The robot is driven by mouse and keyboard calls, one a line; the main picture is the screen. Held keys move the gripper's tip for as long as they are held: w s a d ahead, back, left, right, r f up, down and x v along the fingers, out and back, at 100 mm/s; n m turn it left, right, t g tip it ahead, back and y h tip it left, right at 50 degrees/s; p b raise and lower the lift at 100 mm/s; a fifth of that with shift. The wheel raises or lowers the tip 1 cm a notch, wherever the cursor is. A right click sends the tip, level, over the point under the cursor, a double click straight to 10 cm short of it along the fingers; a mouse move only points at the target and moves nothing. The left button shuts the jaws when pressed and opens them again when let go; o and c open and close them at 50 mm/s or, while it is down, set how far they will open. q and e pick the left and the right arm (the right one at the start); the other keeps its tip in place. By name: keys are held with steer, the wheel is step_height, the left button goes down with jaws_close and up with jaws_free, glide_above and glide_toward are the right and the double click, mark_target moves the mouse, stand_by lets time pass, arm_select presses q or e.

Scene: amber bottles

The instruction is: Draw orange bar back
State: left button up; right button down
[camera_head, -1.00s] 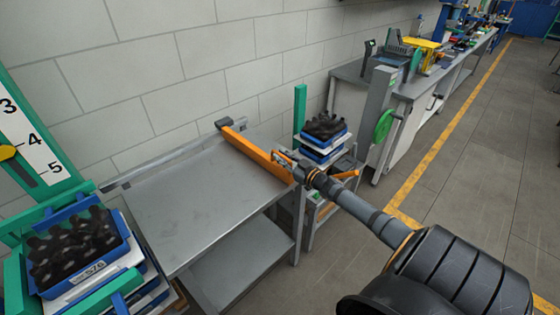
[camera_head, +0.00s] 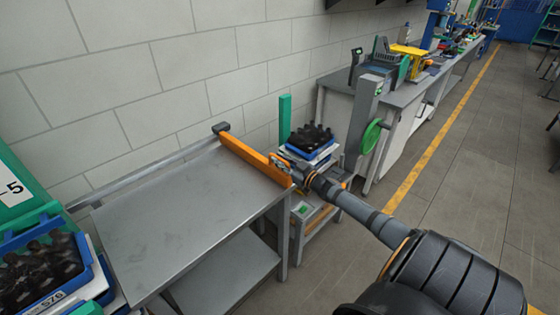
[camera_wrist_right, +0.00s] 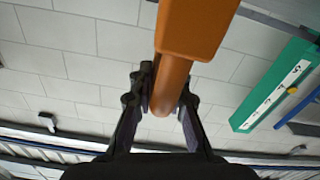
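The orange bar (camera_head: 252,158) lies across the right end of the grey metal table (camera_head: 190,215), running from the wall-side rail to the front edge. My right gripper (camera_head: 292,173) is at the bar's near end in the head view. In the right wrist view the orange bar (camera_wrist_right: 185,40) passes between the two fingers of my right gripper (camera_wrist_right: 168,95). The fingers lie close against both its sides and appear closed on it. Part of the bar's near end is hidden by the gripper. My left gripper is not in view.
A grey rail (camera_head: 150,172) runs along the table's wall side. A blue crate of dark bottles (camera_head: 45,268) stands at the left. Another bottle stack (camera_head: 310,140) stands on a cart just beyond the bar. The tabletop left of the bar is clear.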

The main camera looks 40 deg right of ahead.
steer(key=c, duration=1.5)
jaws_free()
steer(key=shift+d+r, duration=0.1)
steer(key=shift+d, duration=0.05)
steer(key=shift+c, duration=0.2)
steer(key=shift+o, duration=1.2)
steer(key=shift+d, duration=0.2)
steer(key=shift+s+a, duration=0.1)
steer(key=shift+a, duration=0.05)
steer(key=shift+s, duration=0.2)
steer(key=s+d, duration=0.1)
steer(key=s, duration=1)
steer(key=shift+s, duration=0.2)
